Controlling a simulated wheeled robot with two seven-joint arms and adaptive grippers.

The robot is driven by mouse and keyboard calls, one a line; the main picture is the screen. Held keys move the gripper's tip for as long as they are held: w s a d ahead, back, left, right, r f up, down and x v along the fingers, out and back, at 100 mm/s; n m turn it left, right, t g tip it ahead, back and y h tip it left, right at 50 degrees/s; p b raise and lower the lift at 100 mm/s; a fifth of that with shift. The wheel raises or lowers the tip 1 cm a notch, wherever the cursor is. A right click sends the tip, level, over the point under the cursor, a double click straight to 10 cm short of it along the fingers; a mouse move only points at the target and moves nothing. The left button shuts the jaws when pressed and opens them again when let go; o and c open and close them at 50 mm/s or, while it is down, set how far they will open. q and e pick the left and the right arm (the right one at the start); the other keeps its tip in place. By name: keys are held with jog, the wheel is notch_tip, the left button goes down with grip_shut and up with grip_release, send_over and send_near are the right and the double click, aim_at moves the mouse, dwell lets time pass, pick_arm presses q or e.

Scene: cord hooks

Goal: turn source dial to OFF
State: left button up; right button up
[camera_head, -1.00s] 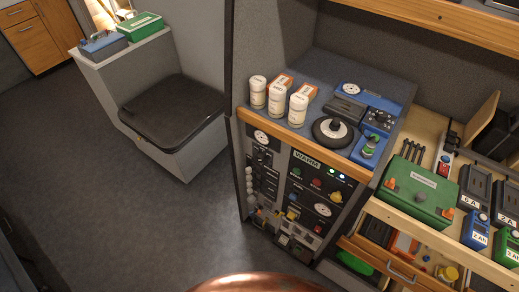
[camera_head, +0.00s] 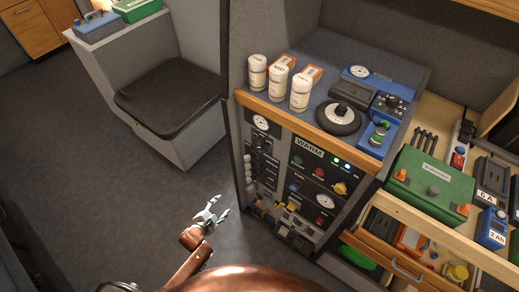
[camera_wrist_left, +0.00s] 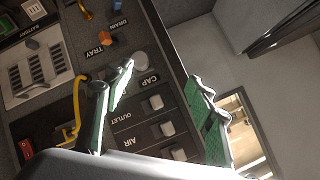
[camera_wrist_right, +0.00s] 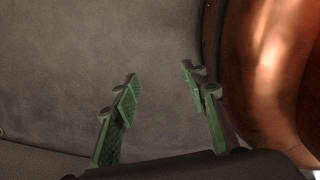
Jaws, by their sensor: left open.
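The dark control panel (camera_head: 292,185) on the cabinet front carries gauges, coloured buttons, lit lamps and a yellow knob (camera_head: 340,188). No readable label tells me which control is the source dial. My left gripper (camera_head: 219,206) is open and empty, low in front of the floor, left of the panel. In the left wrist view, its spread green-padded fingers (camera_wrist_left: 160,80) show against a panel part with upside-down labels such as TRAY, CAP, OUTLET and AIR. My right gripper (camera_wrist_right: 160,82) is open and empty over grey surface; it is outside the head view.
White bottles (camera_head: 277,84) and a black round device (camera_head: 338,117) stand on the cabinet top. An open drawer (camera_head: 440,225) with a green box (camera_head: 433,185) juts out at right. A grey bench (camera_head: 165,105) stands at left. The floor (camera_head: 110,200) between is clear.

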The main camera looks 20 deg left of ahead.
pick_arm(q)
jog(key=w+d+r+m+t+h+b, duration=0.1)
jog(key=w+d+r+m+t, duration=0.2)
jog(key=r, duration=0.5)
jog(key=w+d+r+h+b, duration=0.1)
jog(key=w+d+r, duration=0.1)
jog(key=w+r, duration=0.45)
jog(key=m+t+h+b, duration=0.1)
jog(key=m+t+h, duration=0.2)
jog(key=m, duration=0.1)
send_near(258, 147)
jog(key=w, duration=0.2)
pick_arm(e)
jog(key=s+f+g, duration=0.1)
jog(key=s+f, duration=0.3)
jog(key=s, duration=0.2)
pick_arm(q)
jog(key=shift+w+d+b, duration=0.35)
jog(key=shift+w+d, duration=0.3)
jog(key=shift+w, duration=0.35)
jog(key=b+x, duration=0.1)
jog(key=x, duration=0.4)
jog(key=shift+f, duration=0.2)
jog(key=shift+w, duration=0.3)
pick_arm(e)
jog(key=w, duration=0.6)
jog(key=shift+w+a+r, duration=0.2)
jog(key=shift+r, duration=0.05)
pick_arm(q)
jog(key=c, duration=1.2)
